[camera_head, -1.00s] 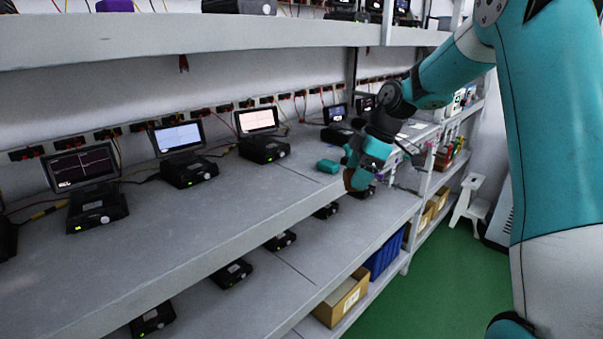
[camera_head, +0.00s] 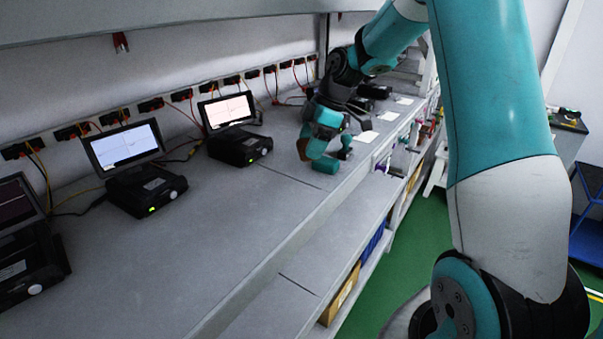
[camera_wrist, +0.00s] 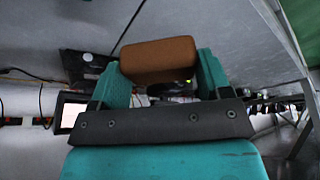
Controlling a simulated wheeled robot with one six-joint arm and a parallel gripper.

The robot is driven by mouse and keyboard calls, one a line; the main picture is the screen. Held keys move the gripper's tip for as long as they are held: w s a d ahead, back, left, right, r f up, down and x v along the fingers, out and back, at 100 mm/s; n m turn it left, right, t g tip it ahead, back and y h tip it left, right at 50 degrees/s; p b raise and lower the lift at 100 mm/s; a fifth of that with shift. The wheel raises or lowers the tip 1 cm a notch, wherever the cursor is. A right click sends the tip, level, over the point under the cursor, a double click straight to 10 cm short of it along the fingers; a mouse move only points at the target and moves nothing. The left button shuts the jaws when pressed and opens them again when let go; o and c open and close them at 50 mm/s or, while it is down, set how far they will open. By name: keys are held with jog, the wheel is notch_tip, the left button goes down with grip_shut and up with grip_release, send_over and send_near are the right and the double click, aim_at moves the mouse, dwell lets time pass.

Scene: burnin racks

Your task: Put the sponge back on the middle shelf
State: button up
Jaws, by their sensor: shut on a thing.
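My gripper (camera_head: 316,150) is over the middle shelf (camera_head: 225,215), near its front edge. It is shut on the brown sponge (camera_head: 303,145). In the wrist view, the sponge (camera_wrist: 158,60) sits between the two teal fingertips of my gripper (camera_wrist: 160,78), its broad face toward the camera. The head view shows the sponge only in part, beside the teal gripper parts. I cannot tell whether the sponge touches the shelf.
Devices with small screens stand along the shelf, one lit unit (camera_head: 238,130) nearest my gripper on the left. White cards (camera_head: 363,137) lie to its right. A red connector (camera_head: 121,42) hangs above. Bare shelf lies left of the gripper. A lower shelf (camera_head: 290,270) runs below.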

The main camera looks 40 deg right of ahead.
aim_at(304, 186)
jog(key=f+p, duration=0.2)
jog(key=f, duration=0.5)
jog(key=shift+a+f, duration=0.2)
jog(key=shift+f, duration=0.45)
jog(key=shift+f, duration=0.15)
jog(key=o, duration=1)
jog(key=shift+d, duration=0.1)
jog(key=shift+r+p, duration=0.2)
jog(key=shift+p, duration=0.1)
jog(key=b+v, duration=0.3)
jog(key=v, duration=0.9)
